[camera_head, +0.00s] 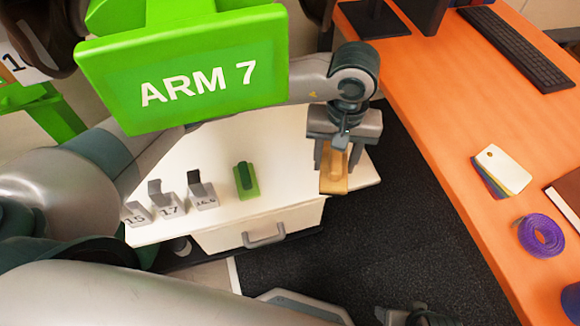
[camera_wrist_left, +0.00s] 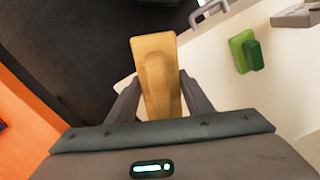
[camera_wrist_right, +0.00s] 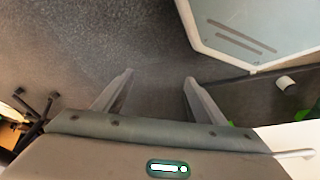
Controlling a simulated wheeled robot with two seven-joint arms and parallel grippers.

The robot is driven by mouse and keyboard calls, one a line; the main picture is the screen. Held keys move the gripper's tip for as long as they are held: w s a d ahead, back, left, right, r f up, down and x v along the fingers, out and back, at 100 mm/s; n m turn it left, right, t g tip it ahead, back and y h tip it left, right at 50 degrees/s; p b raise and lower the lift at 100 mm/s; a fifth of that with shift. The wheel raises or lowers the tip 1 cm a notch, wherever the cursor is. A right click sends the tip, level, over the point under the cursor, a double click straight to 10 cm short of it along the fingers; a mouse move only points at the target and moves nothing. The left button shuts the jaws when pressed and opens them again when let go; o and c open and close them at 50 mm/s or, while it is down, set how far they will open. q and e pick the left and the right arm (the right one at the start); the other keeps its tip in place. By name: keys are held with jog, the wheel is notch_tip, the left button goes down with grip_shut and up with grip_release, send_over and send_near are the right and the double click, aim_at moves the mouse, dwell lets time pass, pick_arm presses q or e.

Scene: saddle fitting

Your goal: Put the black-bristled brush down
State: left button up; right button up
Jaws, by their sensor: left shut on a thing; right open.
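My left gripper (camera_head: 336,168) is shut on a brush with a tan wooden back (camera_head: 333,185). In the left wrist view the brush (camera_wrist_left: 157,72) sits between the two fingers with its wooden side towards the camera. Its bristles are hidden, so I cannot see their colour. The brush is over the right end of the white cabinet top (camera_head: 285,180), near its front edge. I cannot tell whether it touches the top. In the right wrist view my right gripper (camera_wrist_right: 157,80) is open and empty, with dark floor behind it.
A green block with a dark green grip (camera_head: 246,180) lies on the cabinet top, left of the brush. Numbered grey pieces (camera_head: 170,203) stand further left. An orange desk (camera_head: 440,110) is at right, with a purple tape roll (camera_head: 540,236) and colour cards (camera_head: 500,170).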

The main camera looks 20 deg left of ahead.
pick_arm(q)
jog(key=w+a+f, duration=0.1)
jog(key=a+f, duration=0.1)
jog(key=a, duration=0.1)
jog(key=a+f, duration=0.2)
jog(key=a, duration=0.1)
jog(key=w+a+f+p, duration=0.1)
jog(key=a+f, duration=0.1)
jog(key=a, duration=0.2)
jog(key=shift+w+a+f, duration=0.1)
jog(key=shift+w, duration=0.2)
jog(key=shift+w+a+f, duration=0.15)
jog(key=shift+a+f, duration=0.1)
jog(key=shift+a, duration=0.15)
pick_arm(e)
jog(key=x, duration=0.4)
jog(key=shift+s, duration=0.15)
jog(key=shift+r, duration=0.1)
pick_arm(q)
jog(key=shift+f, duration=0.1)
jog(key=shift+f, duration=0.3)
notch_tip(320, 180, down, 3)
jog(key=shift+r+p, duration=0.1)
jog(key=shift+p, duration=0.2)
jog(key=shift+f, duration=0.2)
pick_arm(e)
jog(key=shift+x, duration=0.75)
